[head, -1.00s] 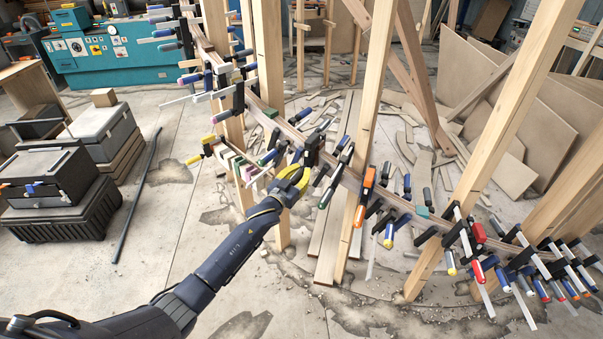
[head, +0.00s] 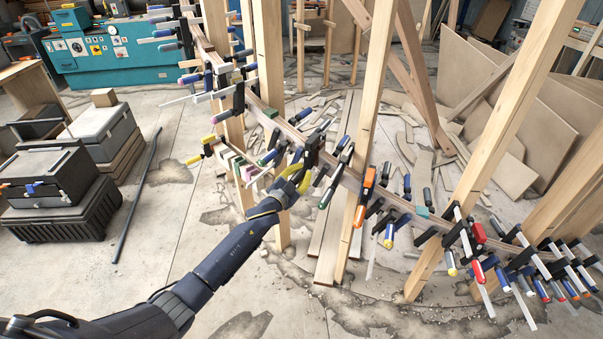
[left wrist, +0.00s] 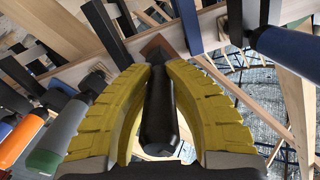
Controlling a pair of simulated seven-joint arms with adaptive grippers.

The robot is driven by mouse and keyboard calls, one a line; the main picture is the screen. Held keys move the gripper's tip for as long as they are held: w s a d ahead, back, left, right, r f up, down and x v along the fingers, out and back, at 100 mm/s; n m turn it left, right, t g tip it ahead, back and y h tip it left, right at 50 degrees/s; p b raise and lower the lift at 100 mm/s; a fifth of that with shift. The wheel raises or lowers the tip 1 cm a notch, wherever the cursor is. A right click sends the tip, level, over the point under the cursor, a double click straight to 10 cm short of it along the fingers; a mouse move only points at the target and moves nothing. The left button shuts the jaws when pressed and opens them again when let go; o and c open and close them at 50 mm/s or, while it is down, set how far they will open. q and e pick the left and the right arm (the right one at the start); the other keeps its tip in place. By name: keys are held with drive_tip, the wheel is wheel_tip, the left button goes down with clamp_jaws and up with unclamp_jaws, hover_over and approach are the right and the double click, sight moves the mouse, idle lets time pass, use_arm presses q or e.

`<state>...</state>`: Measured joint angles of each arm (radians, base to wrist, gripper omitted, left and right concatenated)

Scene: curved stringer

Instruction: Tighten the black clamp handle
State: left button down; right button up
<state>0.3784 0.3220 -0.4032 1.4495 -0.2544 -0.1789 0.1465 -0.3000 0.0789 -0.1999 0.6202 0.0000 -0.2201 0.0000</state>
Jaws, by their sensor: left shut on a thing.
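The black clamp handle (left wrist: 160,112) stands between the two yellow fingers of my left gripper (left wrist: 157,75) in the left wrist view. The fingers are shut on it, one at each side. In the head view my left gripper (head: 300,172) is at the curved wooden stringer (head: 345,180), on its near side. The handle is mostly hidden there by the fingers. My right gripper is in neither view.
Many clamps line the stringer on both sides, among them one with an orange handle (head: 365,184) to the right of my gripper. A wooden post (head: 370,95) rises close behind. Black cases (head: 60,205) stand at the left. The floor between is mostly open.

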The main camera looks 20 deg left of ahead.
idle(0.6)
use_arm(q)
drive_tip(key=c, duration=1.1)
unclamp_jaws()
drive_tip(key=shift+c, duration=0.2)
drive_tip(key=v, duration=1.2)
drive_tip(key=shift+s+f, duration=0.1)
drive_tip(key=shift+s, duration=0.05)
drive_tip(key=shift+v, duration=2.95)
drive_tip(key=shift+d, duration=0.1)
drive_tip(key=shift+f, duration=0.1)
